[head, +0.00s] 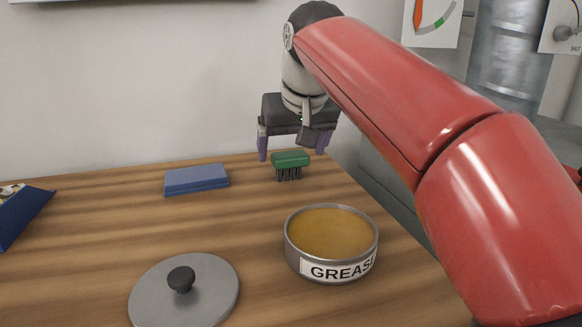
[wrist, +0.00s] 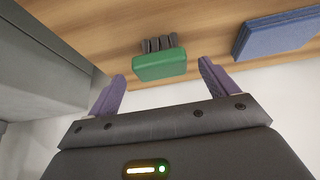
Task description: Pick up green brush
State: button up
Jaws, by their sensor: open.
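The green brush (head: 290,159) has a green block top and dark bristles pointing down. It stands on the wooden table near its back edge. In the wrist view the green brush (wrist: 160,66) lies ahead of the fingertips, between their lines. My gripper (head: 291,150) is open, with its two purple fingers spread to either side of the brush in the head view. In the wrist view my gripper (wrist: 162,70) is empty, and neither finger appears to touch the brush.
A blue block (head: 197,179) lies left of the brush. An open grease tin (head: 333,266) and a grey lid with a black knob (head: 182,287) stand nearer the front. A dark blue object (head: 22,214) is at the left edge. The table (head: 100,225) is clear between them.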

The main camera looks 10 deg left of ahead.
aim_at(291, 154)
jog(key=x, duration=0.3)
jog(key=shift+s+f, duration=0.1)
jog(key=shift+f, duration=0.2)
jog(key=c, duration=1.1)
jog(key=shift+r, duration=0.15)
notch_tip(291, 154, up, 10)
jog(key=p, duration=0.4)
